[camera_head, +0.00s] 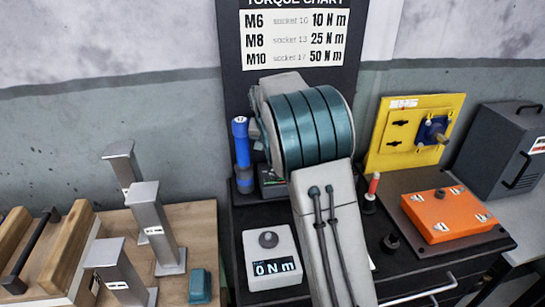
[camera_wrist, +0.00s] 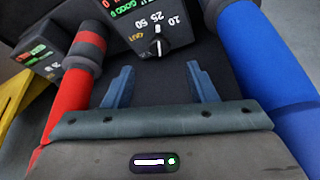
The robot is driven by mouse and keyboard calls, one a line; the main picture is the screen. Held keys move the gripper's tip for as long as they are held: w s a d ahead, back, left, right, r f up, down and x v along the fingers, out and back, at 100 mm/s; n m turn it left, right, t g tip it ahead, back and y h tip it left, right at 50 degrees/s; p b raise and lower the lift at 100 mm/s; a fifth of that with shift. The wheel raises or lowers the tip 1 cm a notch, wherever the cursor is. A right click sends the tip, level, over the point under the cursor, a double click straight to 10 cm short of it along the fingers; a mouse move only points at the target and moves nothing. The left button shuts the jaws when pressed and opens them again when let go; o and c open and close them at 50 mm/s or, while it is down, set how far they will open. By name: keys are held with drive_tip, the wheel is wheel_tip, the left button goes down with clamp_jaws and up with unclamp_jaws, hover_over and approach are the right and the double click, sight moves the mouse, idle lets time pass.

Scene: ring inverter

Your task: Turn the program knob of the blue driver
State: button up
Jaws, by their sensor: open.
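The blue driver (camera_head: 241,150) stands upright left of my arm in the head view. It fills the right side of the wrist view (camera_wrist: 265,70). Beside it is a black control box (camera_wrist: 125,15), upside down in the wrist view, with a lit display and a dial marked 10, 25, 50 and OUT. Its black program knob (camera_wrist: 159,48) has a white pointer line. My gripper (camera_wrist: 160,80) is open and empty, its fingertips just short of the knob and apart from it. In the head view my arm hides the gripper and most of the box (camera_head: 272,188).
A red driver (camera_wrist: 72,95) stands left of the fingers, with a second display box (camera_wrist: 42,50) beyond it. A white box (camera_head: 270,258) reading 0 N m and an orange unit (camera_head: 447,214) sit on the dark bench. Grey metal posts (camera_head: 150,222) stand at left.

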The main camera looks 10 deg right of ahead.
drive_tip(key=v, duration=0.6)
drive_tip(key=shift+r, duration=0.35)
drive_tip(key=shift+s+a, duration=0.1)
drive_tip(key=s+d+f+n, duration=0.1)
drive_tip(key=s+f+n, duration=0.1)
drive_tip(key=s, duration=1.6)
drive_tip(key=s+d+f+n+g+y, duration=0.1)
drive_tip(key=s+f, duration=0.2)
drive_tip(key=s, duration=1.5)
drive_tip(key=shift+s+n, duration=0.2)
drive_tip(key=shift+n, duration=0.2)
drive_tip(key=shift+d, duration=0.1)
